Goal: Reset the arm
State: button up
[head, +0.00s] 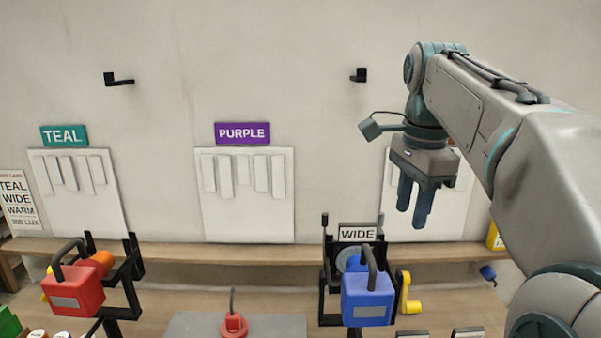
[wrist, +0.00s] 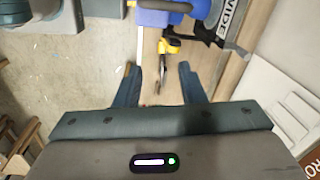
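My arm reaches in from the right in the head view. My gripper (head: 413,208) points down in front of the right-hand white relief panel (head: 392,190) and partly hides it. Its two dark blue fingers stand apart. In the wrist view my gripper (wrist: 160,88) shows a clear gap between the fingers with nothing held, and floor and a wooden edge below.
A red box (head: 75,290) stands at left. A wooden ledge (head: 200,254) runs along the wall, below the TEAL sign (head: 64,136) and PURPLE sign (head: 242,133).

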jog(key=s+a+f+n+t+b, duration=0.1)
jog(key=s+f+n, duration=0.3)
jog(key=f, duration=0.5)
jog(key=s+a+f+n+t+b, duration=0.1)
jog(key=s+f+n+b, duration=0.1)
jog(key=s+f+n, duration=0.3)
jog(key=s+f+n+b, duration=0.1)
jog(key=s+f+n, duration=0.4)
jog(key=f, duration=0.8)
jog(key=shift+s+a+n+t, duration=0.2)
jog(key=shift+a+n+t, duration=0.2)
jog(key=shift+n, duration=0.4)
jog(key=shift+f, duration=0.1)
